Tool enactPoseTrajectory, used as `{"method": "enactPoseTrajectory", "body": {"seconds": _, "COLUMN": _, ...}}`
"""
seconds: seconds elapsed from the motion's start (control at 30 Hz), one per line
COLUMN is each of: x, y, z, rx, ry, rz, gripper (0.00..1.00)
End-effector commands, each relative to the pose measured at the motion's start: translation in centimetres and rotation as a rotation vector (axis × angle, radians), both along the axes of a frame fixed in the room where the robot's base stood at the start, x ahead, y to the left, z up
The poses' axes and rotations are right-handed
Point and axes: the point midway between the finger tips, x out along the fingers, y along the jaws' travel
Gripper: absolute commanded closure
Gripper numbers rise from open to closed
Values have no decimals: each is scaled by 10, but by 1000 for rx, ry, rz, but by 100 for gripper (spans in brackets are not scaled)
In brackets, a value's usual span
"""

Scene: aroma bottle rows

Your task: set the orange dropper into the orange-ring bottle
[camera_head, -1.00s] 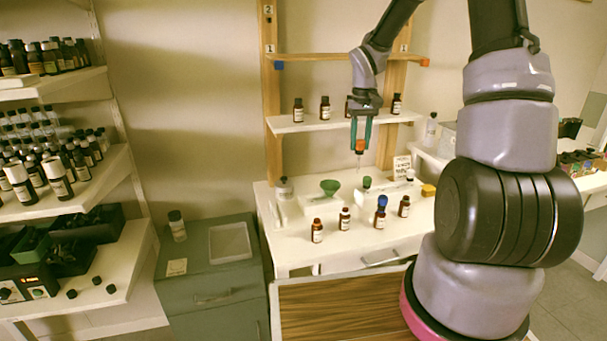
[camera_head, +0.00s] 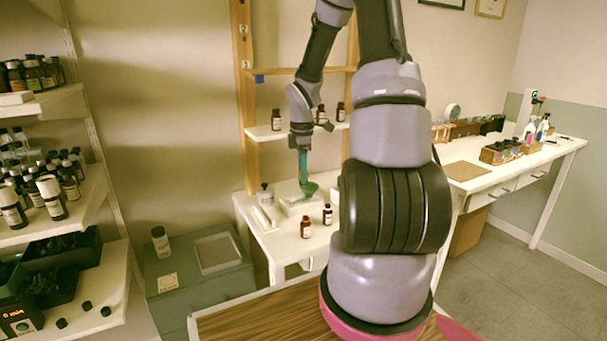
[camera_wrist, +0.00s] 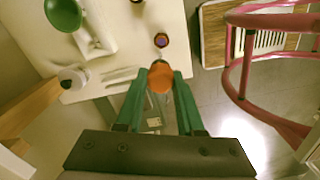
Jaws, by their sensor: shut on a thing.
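My gripper (camera_head: 303,176), with teal fingers, is shut on the orange dropper (camera_wrist: 160,77), whose orange bulb shows between the fingertips in the wrist view. In the head view my gripper is above the table's back left part, near the green funnel.
The green funnel (camera_head: 311,188) also shows in the wrist view (camera_wrist: 62,14). Brown bottles stand on the shelf (camera_head: 265,134) behind. My arm hides the table's right part. A grey cabinet (camera_head: 160,290) stands left.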

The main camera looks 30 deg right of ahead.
Motion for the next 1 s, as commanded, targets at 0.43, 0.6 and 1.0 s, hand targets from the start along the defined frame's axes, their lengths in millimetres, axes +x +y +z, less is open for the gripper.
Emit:
{"method": "enactPoseTrajectory", "body": {"seconds": 0.43, "x": -4, "y": -4, "z": -2, "rx": 0, "ry": 1, "rz": 75, "gripper": 77}}
{"method": "enactPoseTrajectory", "body": {"seconds": 0.6, "x": -4, "y": -4, "z": -6, "rx": 0, "ry": 2, "rz": 75, "gripper": 77}}
{"method": "enactPoseTrajectory", "body": {"seconds": 1.0, "x": -4, "y": -4, "z": -31, "rx": 1, "ry": 3, "rz": 74, "gripper": 77}}
